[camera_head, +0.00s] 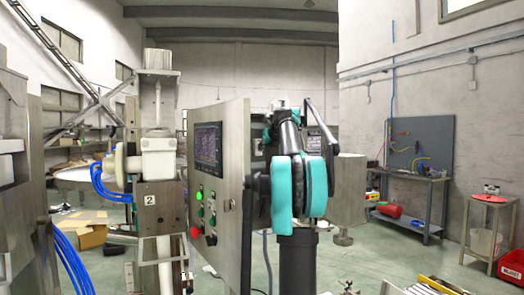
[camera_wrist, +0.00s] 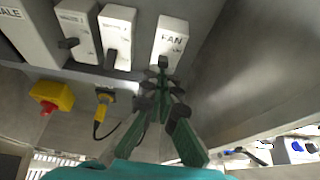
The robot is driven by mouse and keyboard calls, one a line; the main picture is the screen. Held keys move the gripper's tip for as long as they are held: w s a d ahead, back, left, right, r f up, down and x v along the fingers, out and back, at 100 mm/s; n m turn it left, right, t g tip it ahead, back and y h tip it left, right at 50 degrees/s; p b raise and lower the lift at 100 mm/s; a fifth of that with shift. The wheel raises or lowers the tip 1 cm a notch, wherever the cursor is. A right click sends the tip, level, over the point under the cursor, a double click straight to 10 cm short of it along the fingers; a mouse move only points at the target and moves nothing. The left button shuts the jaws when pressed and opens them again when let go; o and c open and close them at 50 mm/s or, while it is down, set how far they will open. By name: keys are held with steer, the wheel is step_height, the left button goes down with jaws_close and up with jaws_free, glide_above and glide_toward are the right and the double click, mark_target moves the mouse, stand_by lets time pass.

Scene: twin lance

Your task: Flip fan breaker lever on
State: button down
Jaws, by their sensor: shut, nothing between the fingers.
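The FAN breaker (camera_wrist: 170,35) is a white block labelled "FAN" near the top middle of the wrist view. Its dark lever (camera_wrist: 164,61) is at the block's lower end, partly hidden by my fingertips. My gripper (camera_wrist: 164,77) is shut and empty, its tips right at the lever; I cannot tell whether they touch it. In the head view my teal arm stands in front of the open cabinet, and the breaker and gripper are hidden there.
Two white breakers with dark levers (camera_wrist: 116,37) (camera_wrist: 76,30) sit left of FAN. A yellow box with a red button (camera_wrist: 50,97) and a yellow plug (camera_wrist: 108,95) with cable are lower left. The cabinet door (camera_head: 222,205) stands left of my arm.

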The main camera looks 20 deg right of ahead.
steer(key=shift+r, duration=0.3)
steer(key=s+r, duration=0.6)
steer(key=shift+s+r, duration=0.4)
steer(key=shift+s+d, duration=0.1)
steer(key=shift+d, duration=0.05)
stand_by(0.3)
